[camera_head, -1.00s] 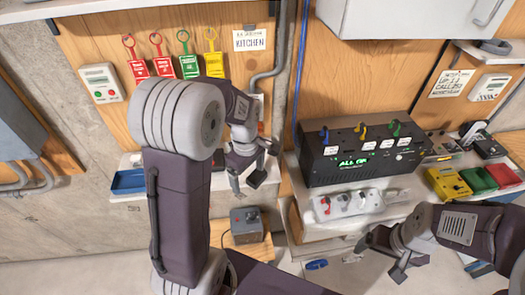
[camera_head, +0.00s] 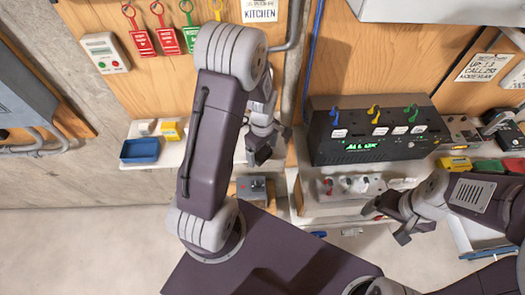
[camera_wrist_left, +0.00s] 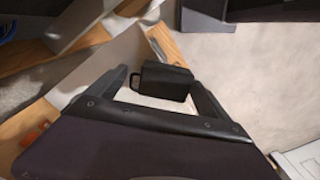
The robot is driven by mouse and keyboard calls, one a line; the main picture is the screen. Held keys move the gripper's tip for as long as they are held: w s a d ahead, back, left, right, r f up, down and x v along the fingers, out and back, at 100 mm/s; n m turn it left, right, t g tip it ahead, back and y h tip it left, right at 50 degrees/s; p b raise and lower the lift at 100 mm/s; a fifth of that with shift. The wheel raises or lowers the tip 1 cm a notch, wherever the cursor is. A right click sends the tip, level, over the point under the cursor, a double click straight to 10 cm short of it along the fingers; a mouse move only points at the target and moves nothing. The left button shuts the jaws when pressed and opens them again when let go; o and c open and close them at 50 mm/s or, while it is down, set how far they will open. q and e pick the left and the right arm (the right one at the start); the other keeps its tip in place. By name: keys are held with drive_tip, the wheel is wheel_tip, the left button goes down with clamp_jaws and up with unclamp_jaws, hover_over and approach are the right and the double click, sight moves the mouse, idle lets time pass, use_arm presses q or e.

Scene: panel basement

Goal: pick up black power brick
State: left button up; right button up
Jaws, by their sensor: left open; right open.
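The black power brick (camera_wrist_left: 165,80) is a small dark block with a thin loop on its left side. In the left wrist view it sits between the two spread fingers of my left gripper (camera_head: 262,152). A gap shows on its left side; its right end is close to the right finger, and I cannot tell if they touch. In the head view a dark shape shows at this gripper's fingertips, beside the white shelf, but I cannot separate brick from finger there. My right gripper (camera_head: 392,222) is open and empty, in front of the power strip (camera_head: 352,186).
A white shelf (camera_head: 192,155) holds a blue bin (camera_head: 140,150) at left. Bare floor (camera_head: 90,240) lies at lower left.

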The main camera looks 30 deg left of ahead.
sight(262, 152)
use_arm(q)
drive_tip(key=shift+s, duration=0.7)
drive_tip(key=shift+c, duration=0.6)
drive_tip(key=shift+w+f, duration=0.1)
drive_tip(key=shift+w, duration=0.3)
drive_tip(key=c, duration=1.5)
drive_tip(key=shift+s, duration=0.1)
use_arm(e)
drive_tip(key=shift+s+r, duration=0.1)
drive_tip(key=shift+s, duration=0.35)
use_arm(q)
drive_tip(key=shift+r, duration=0.55)
drive_tip(key=r+b, duration=0.1)
drive_tip(key=r, duration=0.2)
drive_tip(key=shift+w, duration=0.2)
drive_tip(key=shift+w+d+r+b, duration=0.5)
drive_tip(key=shift+d+r, duration=0.7)
drive_tip(key=shift+d, duration=0.65)
drive_tip(key=shift+w+d+r+b, duration=0.5)
drive_tip(key=shift+d+r, duration=0.65)
drive_tip(key=shift+d, duration=0.7)
drive_tip(key=shift+w+d+r+b, duration=0.35)
drive_tip(key=shift+w+d+r, duration=0.3)
drive_tip(key=shift+d+r, duration=0.9)
use_arm(e)
drive_tip(key=shift+f, duration=1.8)
